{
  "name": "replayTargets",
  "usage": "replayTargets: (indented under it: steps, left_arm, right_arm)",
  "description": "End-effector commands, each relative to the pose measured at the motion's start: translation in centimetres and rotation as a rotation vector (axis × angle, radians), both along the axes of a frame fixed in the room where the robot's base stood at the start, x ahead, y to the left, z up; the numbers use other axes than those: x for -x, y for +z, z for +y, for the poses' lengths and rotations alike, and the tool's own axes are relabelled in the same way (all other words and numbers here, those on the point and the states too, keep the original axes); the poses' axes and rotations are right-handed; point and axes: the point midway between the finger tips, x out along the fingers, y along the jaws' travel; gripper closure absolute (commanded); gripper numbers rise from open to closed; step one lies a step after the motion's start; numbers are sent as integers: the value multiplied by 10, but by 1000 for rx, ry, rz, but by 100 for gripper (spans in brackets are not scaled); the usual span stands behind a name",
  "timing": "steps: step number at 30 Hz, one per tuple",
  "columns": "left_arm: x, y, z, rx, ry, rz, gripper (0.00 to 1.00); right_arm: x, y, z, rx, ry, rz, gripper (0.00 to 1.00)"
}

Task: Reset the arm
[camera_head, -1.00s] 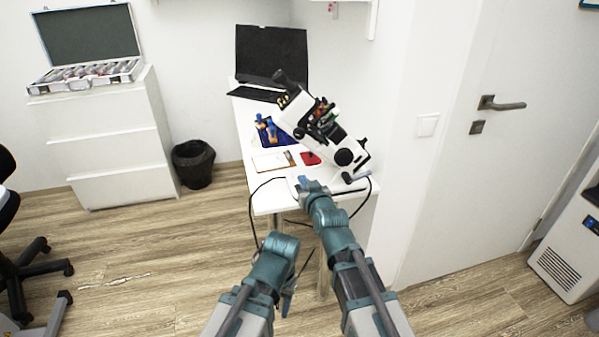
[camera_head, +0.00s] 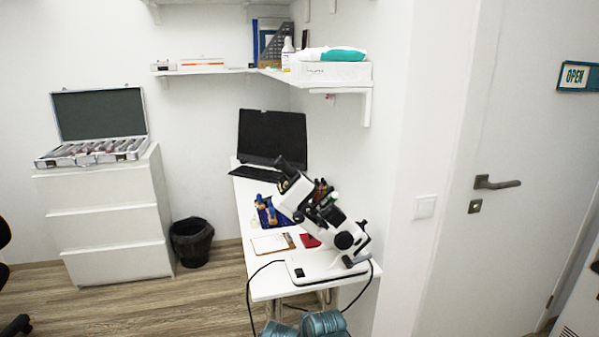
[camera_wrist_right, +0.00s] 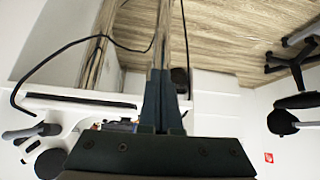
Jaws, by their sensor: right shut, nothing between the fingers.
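My right gripper (camera_wrist_right: 160,75) shows in the right wrist view, its two dark fingers closed together with nothing between them. It appears clear of the desk, with floor beyond it. In the head view only the teal tops of my two arms show at the bottom edge, in front of the desk (camera_head: 268,285). My left gripper is below the picture and hidden.
A white microscope (camera_head: 325,225) stands on the desk's front part, with black cables hanging around the front edge. A laptop (camera_head: 272,138) is behind it. A shelf (camera_head: 330,72) overhangs the back right. A bin (camera_head: 191,242) and drawers (camera_head: 105,220) stand left.

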Motion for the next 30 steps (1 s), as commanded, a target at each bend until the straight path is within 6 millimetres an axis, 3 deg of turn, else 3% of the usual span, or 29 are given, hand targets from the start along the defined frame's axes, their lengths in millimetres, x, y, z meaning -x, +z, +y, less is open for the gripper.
replayTargets:
  steps: [1,6,14,23,30]
  left_arm:
    - [0,0,0,0,0,0,50]
    - [0,0,0,0,0,0,50]
    - [0,0,0,0,0,0,50]
    - [0,68,0,0,0,0,50]
    - [0,133,0,0,1,0,50]
  right_arm:
    - [23,-13,-4,41,4,91,100]
    - [88,-40,-24,167,-12,359,100]
    - [166,-48,-55,330,-62,656,100]
    - [168,20,-56,337,-66,669,100]
    - [168,85,-56,335,-66,668,100]
